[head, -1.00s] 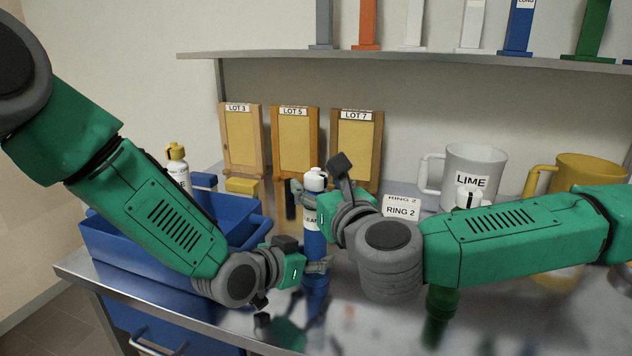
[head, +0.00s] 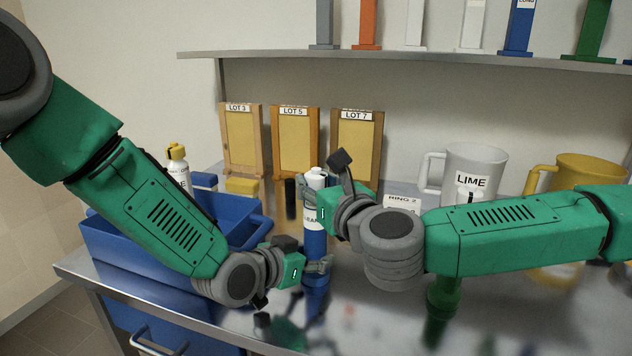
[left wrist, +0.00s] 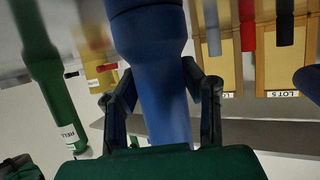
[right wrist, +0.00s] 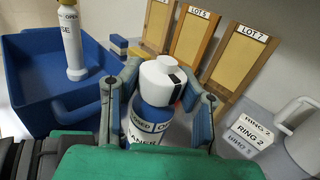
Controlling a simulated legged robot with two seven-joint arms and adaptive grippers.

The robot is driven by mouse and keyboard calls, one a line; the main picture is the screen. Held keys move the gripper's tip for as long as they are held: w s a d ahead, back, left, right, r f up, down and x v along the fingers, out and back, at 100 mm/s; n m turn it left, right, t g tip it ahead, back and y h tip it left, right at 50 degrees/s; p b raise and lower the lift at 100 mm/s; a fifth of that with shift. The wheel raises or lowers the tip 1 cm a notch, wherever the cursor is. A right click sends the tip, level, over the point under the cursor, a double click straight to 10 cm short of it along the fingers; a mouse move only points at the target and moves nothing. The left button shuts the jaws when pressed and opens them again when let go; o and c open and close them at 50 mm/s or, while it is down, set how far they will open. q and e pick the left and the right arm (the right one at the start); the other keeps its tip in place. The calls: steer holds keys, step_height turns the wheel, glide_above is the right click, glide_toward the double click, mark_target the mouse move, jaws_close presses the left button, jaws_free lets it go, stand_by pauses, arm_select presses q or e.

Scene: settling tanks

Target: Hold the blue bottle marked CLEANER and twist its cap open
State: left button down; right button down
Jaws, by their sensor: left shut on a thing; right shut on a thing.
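The blue bottle (head: 315,246) stands upright on the metal bench; its white label is partly readable. Its white cap (head: 316,177) is on top and bears a dark mark in the right wrist view (right wrist: 158,82). Below it, partly covered lettering shows on the collar; I cannot tell whether the cap is loose. My left gripper (head: 319,265) is shut on the bottle's lower body, with a finger on either side in the left wrist view (left wrist: 163,95). My right gripper (right wrist: 160,75) is shut around the cap from above. In the head view its wrist partly hides the bottle's right side.
A blue bin (head: 130,240) with a yellow-capped white bottle (head: 177,165) stands at left. Wooden LOT boards (head: 294,150) lean behind. A RING 2 block (head: 402,203), a LIME mug (head: 478,165) and a yellow mug (head: 585,172) stand to the right. A shelf (head: 420,57) runs above.

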steer(key=n+g+y, duration=0.1)
steer(key=y, duration=0.1)
steer(key=n+g+y, duration=0.2)
steer(key=shift+w+d+n+y, duration=0.1)
steer(key=shift+d+n+y, duration=0.1)
steer(key=shift+n+y, duration=0.15)
steer(key=c, duration=1)
jaws_free()
steer(key=shift+c, duration=0.2)
steer(key=v, duration=1.2)
